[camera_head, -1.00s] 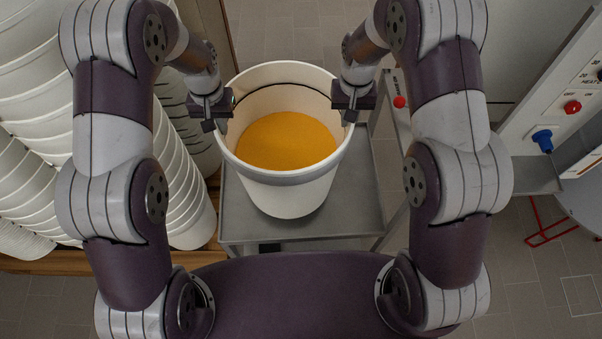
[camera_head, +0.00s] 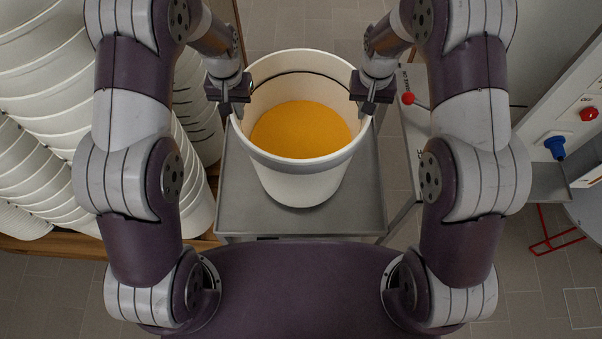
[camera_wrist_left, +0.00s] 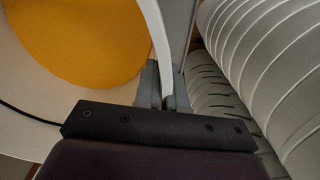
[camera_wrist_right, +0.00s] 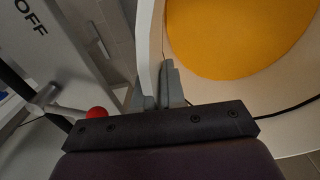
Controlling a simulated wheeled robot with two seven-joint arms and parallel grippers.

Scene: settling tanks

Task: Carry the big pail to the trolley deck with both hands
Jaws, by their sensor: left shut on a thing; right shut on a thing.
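The big pail (camera_head: 297,187) is cream white and holds a flat orange-yellow fill (camera_head: 300,130). It looks upright over the grey metal trolley deck (camera_head: 235,212); I cannot tell whether its base touches the deck. My left gripper (camera_head: 238,95) is shut on the left side of the rim. My right gripper (camera_head: 362,92) is shut on the right side of the rim. The wrist views show the pail wall between the fingers of the left gripper (camera_wrist_left: 160,88) and of the right gripper (camera_wrist_right: 157,88). The pail hides the middle of the deck.
Stacks of white pails (camera_head: 45,120) lie close on the left. On the right are a red knob (camera_head: 408,98) and a panel (camera_head: 560,110) with a blue plug (camera_head: 555,147). Bare deck shows left, right and in front of the pail.

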